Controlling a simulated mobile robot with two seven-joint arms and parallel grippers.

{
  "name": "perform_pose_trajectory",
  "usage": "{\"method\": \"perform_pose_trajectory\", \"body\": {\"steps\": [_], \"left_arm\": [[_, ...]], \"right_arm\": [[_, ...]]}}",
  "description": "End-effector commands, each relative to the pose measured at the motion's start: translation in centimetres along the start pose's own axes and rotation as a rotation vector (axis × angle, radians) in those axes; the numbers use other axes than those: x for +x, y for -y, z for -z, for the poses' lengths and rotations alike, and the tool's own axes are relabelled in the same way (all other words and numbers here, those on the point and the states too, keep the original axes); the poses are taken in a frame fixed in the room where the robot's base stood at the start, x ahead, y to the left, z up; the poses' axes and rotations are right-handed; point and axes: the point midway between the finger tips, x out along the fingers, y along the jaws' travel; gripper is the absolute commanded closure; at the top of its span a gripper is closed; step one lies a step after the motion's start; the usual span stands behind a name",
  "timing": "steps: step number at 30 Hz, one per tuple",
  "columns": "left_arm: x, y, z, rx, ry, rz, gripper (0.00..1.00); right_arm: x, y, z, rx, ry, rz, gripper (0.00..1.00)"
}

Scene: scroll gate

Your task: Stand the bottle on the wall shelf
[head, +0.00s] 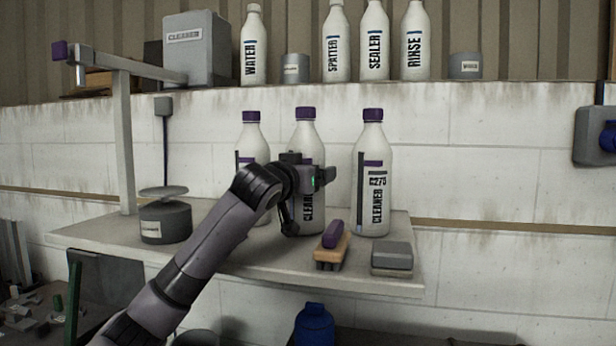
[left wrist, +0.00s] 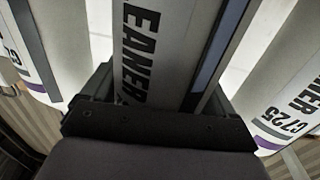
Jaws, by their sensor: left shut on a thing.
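Three white purple-capped bottles are in a row on the pale wall shelf (head: 225,255) in the head view. My left gripper (head: 318,180) is shut on the middle bottle (head: 306,136), around its body. That bottle is upright, and its "CLEANER" label shows between the fingers in the left wrist view (left wrist: 145,55). Its base is at about shelf height; I cannot tell if it touches. The right bottle (head: 373,195) stands clear of the gripper. The left bottle (head: 250,140) is partly hidden behind my left arm. My right gripper is in neither view.
A brush (head: 332,250) and a grey block (head: 392,258) lie at the shelf's front right. A grey weighted canister (head: 165,220) stands at left beside a post with an arm (head: 122,130). More bottles and cans line the upper ledge (head: 290,84).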

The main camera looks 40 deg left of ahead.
Motion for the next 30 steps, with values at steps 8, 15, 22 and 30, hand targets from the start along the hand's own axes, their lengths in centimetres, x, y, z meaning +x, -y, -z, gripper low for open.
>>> {"method": "perform_pose_trajectory", "body": {"steps": [8, 15, 22, 30], "left_arm": [[-0.1, 0.0, 0.1, -0.001, -0.006, -0.001, 0.63], [0.0, 0.0, -0.4, 0.000, -0.002, -0.001, 0.00], [0.0, 0.0, 0.0, 0.000, -0.002, -0.001, 0.00], [-3.1, 0.0, -0.4, 0.002, -0.004, -0.002, 0.00]], "right_arm": [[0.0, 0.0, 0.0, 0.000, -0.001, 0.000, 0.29], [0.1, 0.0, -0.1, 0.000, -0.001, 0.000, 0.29], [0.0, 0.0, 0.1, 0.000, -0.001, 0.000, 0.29], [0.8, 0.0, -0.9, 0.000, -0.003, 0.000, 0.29]]}}
